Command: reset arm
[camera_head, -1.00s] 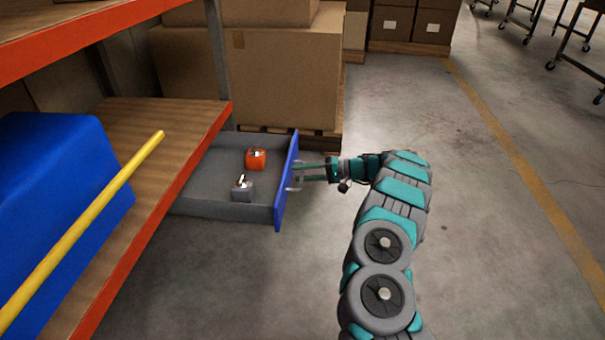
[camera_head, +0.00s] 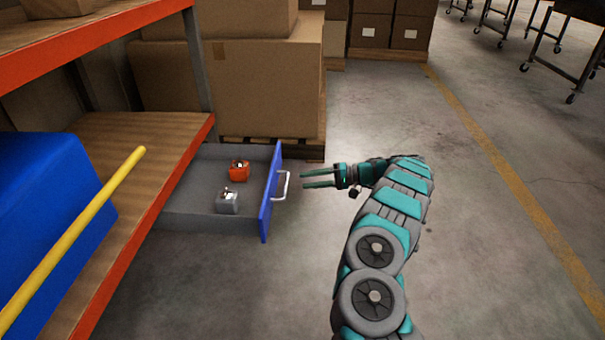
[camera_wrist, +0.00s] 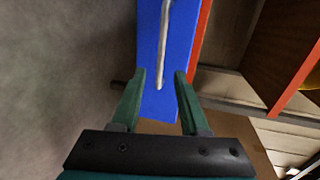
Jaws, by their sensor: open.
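My gripper (camera_head: 304,179) is open and empty, just right of the open drawer's handle (camera_head: 281,187) and apart from it. The drawer (camera_head: 180,221) is grey inside with a blue front (camera_head: 270,195), and it sticks out from under the shelf. An orange object (camera_head: 239,170) and a grey object (camera_head: 228,203) lie in it. In the wrist view, the blue front (camera_wrist: 154,60) and its pale handle (camera_wrist: 164,45) show beyond the two green fingers (camera_wrist: 157,98).
The shelf (camera_head: 140,135) with orange edges stands at left, holding a blue bin (camera_head: 45,205) and crossed by a yellow bar (camera_head: 75,235). Large cardboard boxes (camera_head: 230,85) stand on a pallet behind the drawer. Bare floor (camera_head: 490,260) lies to the right.

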